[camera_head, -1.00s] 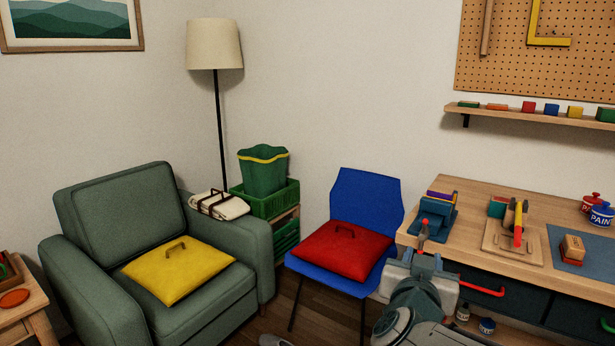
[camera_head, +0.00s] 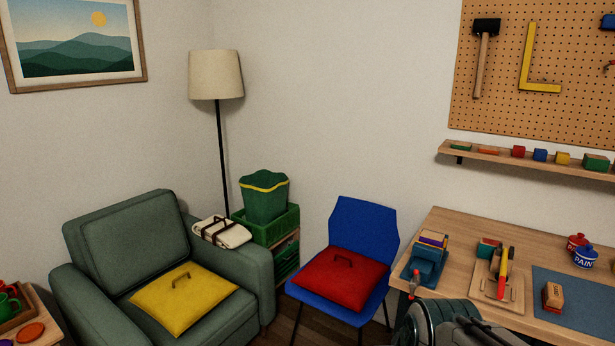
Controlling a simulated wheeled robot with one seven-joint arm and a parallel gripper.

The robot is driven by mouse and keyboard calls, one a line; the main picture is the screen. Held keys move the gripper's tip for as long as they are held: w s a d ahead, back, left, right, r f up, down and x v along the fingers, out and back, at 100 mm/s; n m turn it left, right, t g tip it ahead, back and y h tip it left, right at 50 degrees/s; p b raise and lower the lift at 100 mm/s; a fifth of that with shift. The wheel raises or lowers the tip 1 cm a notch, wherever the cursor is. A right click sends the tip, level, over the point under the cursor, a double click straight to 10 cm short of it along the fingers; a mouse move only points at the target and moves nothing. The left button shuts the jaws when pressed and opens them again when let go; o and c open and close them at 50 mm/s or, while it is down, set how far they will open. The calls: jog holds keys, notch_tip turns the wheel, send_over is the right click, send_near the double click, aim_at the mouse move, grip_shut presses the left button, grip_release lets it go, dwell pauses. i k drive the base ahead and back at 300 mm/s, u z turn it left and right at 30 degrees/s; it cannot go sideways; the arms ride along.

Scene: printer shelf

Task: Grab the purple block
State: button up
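A small purple block (camera_head: 434,234) shows as a thin strip on top of a blue-teal device (camera_head: 427,268) at the left end of the workbench. My arm shows at the bottom edge of the picture, below the workbench's near left corner. My gripper is not visible in this view.
The wooden workbench (camera_head: 456,226) also bears a board with tools (camera_head: 498,288), a blue mat (camera_head: 575,309) and paint pots (camera_head: 585,257). A blue chair (camera_head: 364,222) with a red cushion stands left of it. A shelf with small blocks (camera_head: 519,152) hangs above.

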aim_at(429, 237)
jog(key=k, duration=0.45)
jog(key=u, duration=0.35)
jog(key=i, duration=1.5)
jog(key=z, duration=1.25)
jog(key=i, duration=0.7)
jog(key=z, duration=0.75)
